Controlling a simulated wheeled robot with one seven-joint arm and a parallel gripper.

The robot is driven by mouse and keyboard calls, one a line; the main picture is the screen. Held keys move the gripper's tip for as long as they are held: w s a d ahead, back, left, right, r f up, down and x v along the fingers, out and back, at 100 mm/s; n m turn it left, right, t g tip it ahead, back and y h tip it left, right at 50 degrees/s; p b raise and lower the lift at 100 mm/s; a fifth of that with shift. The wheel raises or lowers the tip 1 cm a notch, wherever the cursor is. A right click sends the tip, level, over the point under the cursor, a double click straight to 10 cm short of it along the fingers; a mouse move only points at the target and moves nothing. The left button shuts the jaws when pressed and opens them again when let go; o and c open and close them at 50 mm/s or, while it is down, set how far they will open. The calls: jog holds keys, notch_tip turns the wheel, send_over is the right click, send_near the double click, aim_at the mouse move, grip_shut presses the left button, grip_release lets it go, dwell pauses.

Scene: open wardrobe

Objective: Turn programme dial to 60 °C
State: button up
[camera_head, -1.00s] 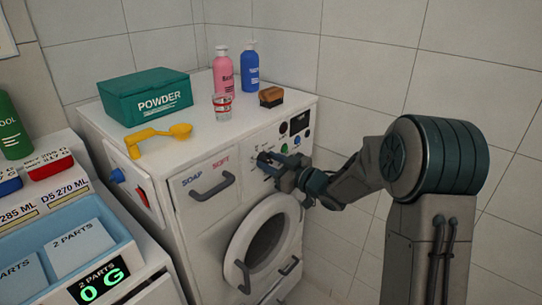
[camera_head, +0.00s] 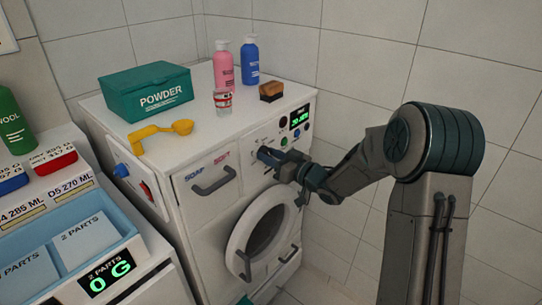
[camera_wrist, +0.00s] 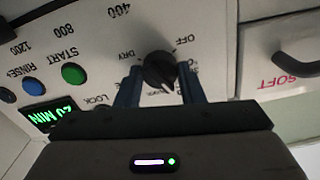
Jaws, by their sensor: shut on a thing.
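The programme dial (camera_wrist: 158,68) is a round black knob on the washing machine's white front panel, seen upside down in the wrist view. My gripper (camera_wrist: 160,88) has its two blue fingers on either side of it and is shut on it. OFF shows at the dial's upper right and DRY at its left. The temperature marks at right and below are partly hidden by fingers and too small to read.
The display (camera_wrist: 48,114) shows green text, 20 MIN. START (camera_wrist: 73,74) and RINSE (camera_wrist: 33,85) buttons lie left of the dial in the wrist view. The SOFT drawer (camera_wrist: 292,65) is at right. A powder box (camera_head: 145,95), bottles and yellow scoop (camera_head: 160,131) stand on top.

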jog(key=o, duration=1)
jog(key=b+v, duration=0.1)
jog(key=v, duration=1.3)
jog(key=shift+w, duration=0.1)
